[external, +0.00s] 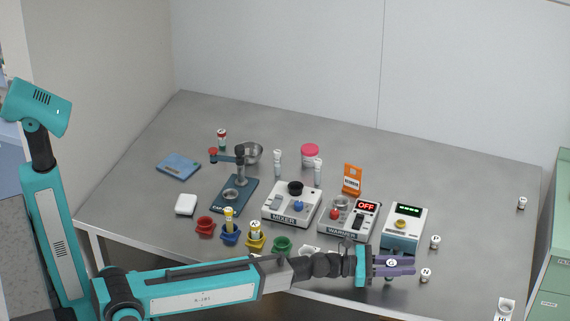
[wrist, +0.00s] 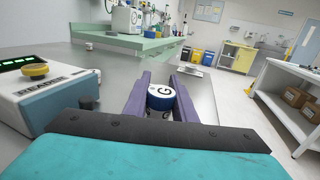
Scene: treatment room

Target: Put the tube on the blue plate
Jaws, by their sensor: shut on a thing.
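My gripper (external: 393,266) reaches over the front right of the table, its purple fingers pointing right. It is shut on a small round piece with a white top marked G and a blue side (wrist: 160,98), between the fingers in the wrist view. I cannot tell if this is the tube. A flat blue plate (external: 178,166) lies at the back left of the table, far from my gripper. Two slim white tubes (external: 278,163) (external: 318,171) stand upright behind the mixer and warmer. A red-and-white tube (external: 222,138) stands at the back left.
Mixer (external: 291,205), warmer (external: 349,218) and a blue-white device with a green display (external: 403,226) stand mid-table. A capping stand (external: 234,194) is left. Small white pieces (external: 435,242) stand on the right.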

